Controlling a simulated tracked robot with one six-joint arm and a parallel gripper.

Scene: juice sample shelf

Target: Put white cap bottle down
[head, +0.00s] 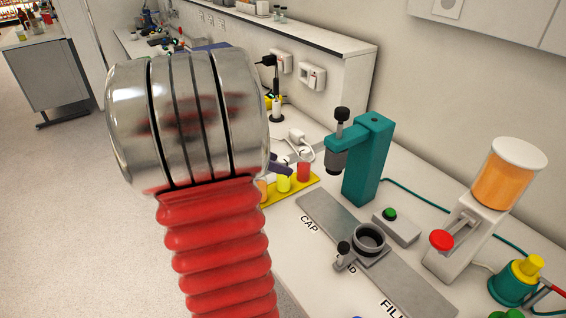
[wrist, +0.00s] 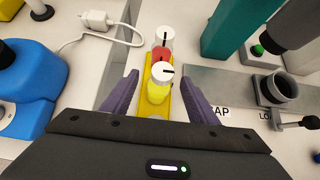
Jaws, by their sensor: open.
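A yellow bottle (wrist: 158,92) with a white, black-marked cap (wrist: 162,73) stands between the two purple fingers of my gripper (wrist: 160,92) in the wrist view. The fingers are spread, with a gap on each side of it. Behind it is a red bottle (wrist: 161,54) with a white cap (wrist: 165,37). Both are on a narrow yellow rack (wrist: 148,107). In the head view the yellow bottle (head: 283,184) and red bottle (head: 303,172) show on the rack (head: 293,191), with a purple finger (head: 280,165) behind. My arm hides the rack's left end, where some orange shows.
A teal press (head: 367,165) and a grey plate with a round holder (head: 369,238) stand right of the rack. A white dispenser (head: 470,225) is farther right. A blue device (wrist: 35,88), a white plug (wrist: 97,20) and its cable lie left in the wrist view.

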